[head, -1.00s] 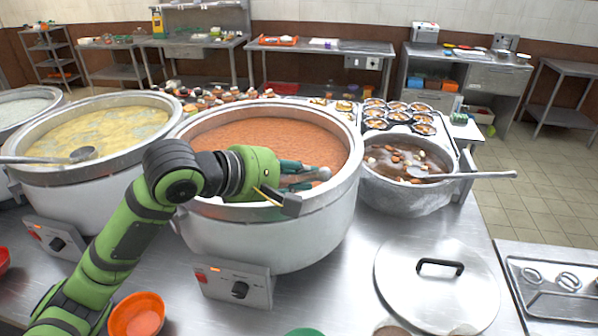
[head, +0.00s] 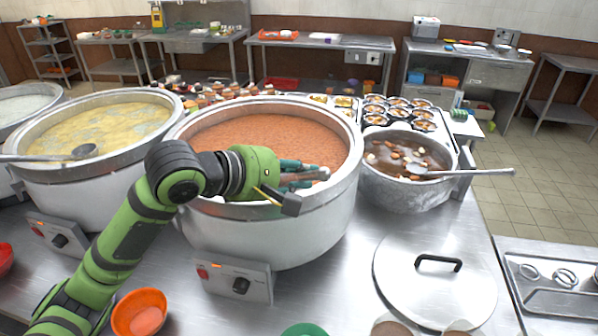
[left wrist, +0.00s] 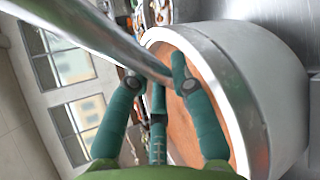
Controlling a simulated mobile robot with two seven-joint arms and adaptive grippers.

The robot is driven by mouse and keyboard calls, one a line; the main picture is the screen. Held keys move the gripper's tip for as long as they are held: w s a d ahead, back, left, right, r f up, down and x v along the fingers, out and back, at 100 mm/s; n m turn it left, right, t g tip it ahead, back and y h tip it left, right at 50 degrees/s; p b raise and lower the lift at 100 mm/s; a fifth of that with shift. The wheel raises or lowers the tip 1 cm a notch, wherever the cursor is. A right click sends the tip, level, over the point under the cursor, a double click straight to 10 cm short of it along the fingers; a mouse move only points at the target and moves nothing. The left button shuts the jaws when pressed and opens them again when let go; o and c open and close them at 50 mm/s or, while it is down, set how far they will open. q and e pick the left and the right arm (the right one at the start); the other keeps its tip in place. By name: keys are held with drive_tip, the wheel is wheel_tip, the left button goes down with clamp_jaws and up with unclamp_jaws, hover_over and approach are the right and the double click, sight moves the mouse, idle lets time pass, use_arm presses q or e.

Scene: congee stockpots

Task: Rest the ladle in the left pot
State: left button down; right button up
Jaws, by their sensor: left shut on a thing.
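My left gripper (head: 312,176) is over the near right part of the middle pot (head: 270,232), which holds orange-brown congee (head: 265,140). In the left wrist view, its teal fingers (left wrist: 160,88) are shut on a shiny metal rod (left wrist: 105,38), which looks like the ladle's handle. The rod runs out of view at upper left; its bowl cannot be made out. The left pot (head: 95,205) holds yellow congee, and a ladle (head: 82,152) lies across its left rim. Another ladle (head: 460,172) rests in the smaller right pot (head: 408,198). My right gripper is not in view.
A pot lid (head: 430,290) lies on the steel counter at the front right. An orange bowl (head: 140,312) stands at the front left. A tray of small bowls (head: 398,112) and many small dishes are behind the pots.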

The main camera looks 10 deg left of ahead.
use_arm(q)
drive_tip(key=shift+f, duration=0.2)
idle(0.3)
drive_tip(key=c, duration=1)
unclamp_jaws()
drive_tip(key=shift+f, duration=0.1)
drive_tip(key=v, duration=1.2)
